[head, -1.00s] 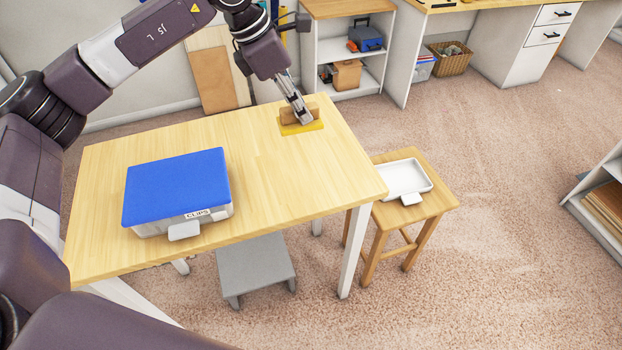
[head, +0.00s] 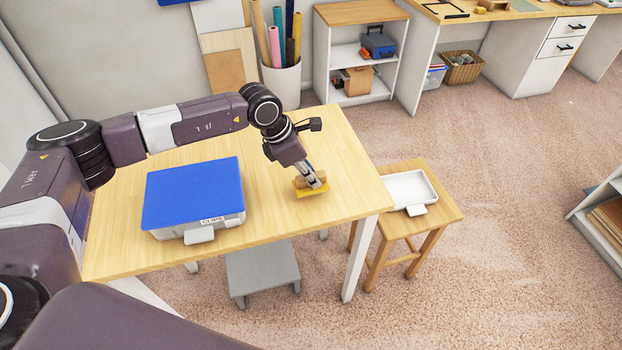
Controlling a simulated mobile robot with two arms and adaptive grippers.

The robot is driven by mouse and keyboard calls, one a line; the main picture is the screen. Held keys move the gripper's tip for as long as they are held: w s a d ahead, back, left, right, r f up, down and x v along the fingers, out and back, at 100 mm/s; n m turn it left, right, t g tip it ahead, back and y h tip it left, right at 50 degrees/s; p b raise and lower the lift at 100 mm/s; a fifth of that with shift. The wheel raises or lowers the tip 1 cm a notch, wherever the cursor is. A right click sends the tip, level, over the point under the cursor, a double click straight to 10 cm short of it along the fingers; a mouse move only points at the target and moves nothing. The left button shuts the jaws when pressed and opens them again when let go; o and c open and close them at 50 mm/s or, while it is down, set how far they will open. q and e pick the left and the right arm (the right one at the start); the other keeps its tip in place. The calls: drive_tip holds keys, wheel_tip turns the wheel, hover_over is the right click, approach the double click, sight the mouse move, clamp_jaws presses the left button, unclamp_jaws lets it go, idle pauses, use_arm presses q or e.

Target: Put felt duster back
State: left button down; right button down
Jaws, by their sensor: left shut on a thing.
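The felt duster (head: 300,184), a wooden block with a yellow felt underside, is at the right part of the wooden table (head: 345,150) in the head view. My left gripper (head: 313,180) points down and is shut on the duster's wooden block, hiding part of it. The duster looks a little tilted; whether it clears the tabletop is hard to tell. My right gripper is not in view.
A clear box with a blue lid (head: 192,190), labelled CLIPS, sits on the table's left half. A white tray (head: 408,190) lies on a wooden stool (head: 440,212) to the right. A grey step stool (head: 262,270) stands below. The table's far right is clear.

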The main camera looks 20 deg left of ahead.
use_arm(q)
wheel_tip(320, 180, down, 2)
drive_tip(key=shift+f, duration=0.45)
drive_tip(key=shift+f, duration=0.2)
drive_tip(key=c, duration=1.8)
unclamp_jaws()
drive_tip(key=shift+r, duration=0.2)
